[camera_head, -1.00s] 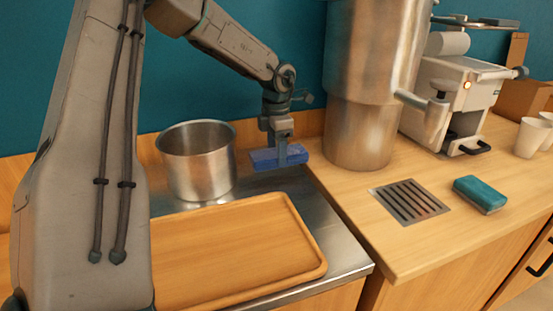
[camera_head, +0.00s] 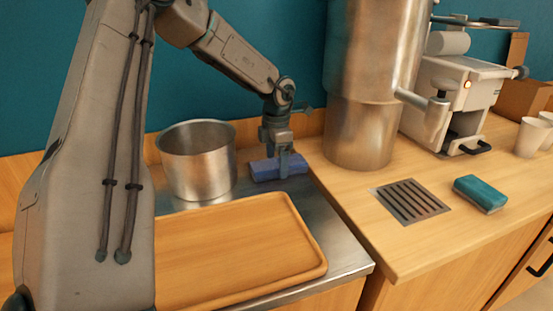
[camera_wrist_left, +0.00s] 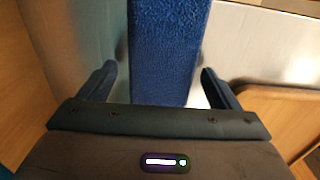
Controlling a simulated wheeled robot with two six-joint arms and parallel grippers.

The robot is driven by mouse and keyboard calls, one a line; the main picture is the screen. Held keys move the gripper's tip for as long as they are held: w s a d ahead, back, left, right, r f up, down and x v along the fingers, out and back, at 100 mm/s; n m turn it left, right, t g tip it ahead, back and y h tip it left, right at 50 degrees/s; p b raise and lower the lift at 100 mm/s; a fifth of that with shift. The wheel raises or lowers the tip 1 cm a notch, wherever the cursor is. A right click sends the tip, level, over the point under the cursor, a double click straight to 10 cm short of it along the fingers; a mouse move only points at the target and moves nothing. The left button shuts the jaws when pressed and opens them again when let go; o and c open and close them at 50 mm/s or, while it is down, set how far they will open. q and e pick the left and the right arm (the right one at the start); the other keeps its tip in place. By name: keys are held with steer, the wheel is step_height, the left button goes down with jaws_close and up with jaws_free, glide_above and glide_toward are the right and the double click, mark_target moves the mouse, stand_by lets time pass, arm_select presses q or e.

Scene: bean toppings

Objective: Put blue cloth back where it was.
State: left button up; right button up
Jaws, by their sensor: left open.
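The blue cloth (camera_head: 264,170) is a folded block lying on the steel counter, between the metal pot and the tall steel machine. In the left wrist view the cloth (camera_wrist_left: 168,50) runs between the two fingers, with a gap on each side. My left gripper (camera_head: 284,172) is over the cloth, pointing down and open; its fingers also show in the wrist view (camera_wrist_left: 160,85). Part of the cloth is hidden behind the finger in the head view. My right gripper does not show.
A metal pot (camera_head: 198,160) stands just left of the cloth. A wooden tray (camera_head: 240,285) lies in front. The tall steel machine (camera_head: 365,120) stands to the right. A drain grate (camera_head: 410,201), a teal sponge (camera_head: 480,193) and white cups (camera_head: 531,138) are on the wooden counter.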

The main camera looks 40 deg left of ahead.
mark_target(277, 162)
arm_select(q)
step_height(277, 162, up, 12)
steer(key=shift+r, duration=0.2)
stand_by(0.4)
stand_by(0.4)
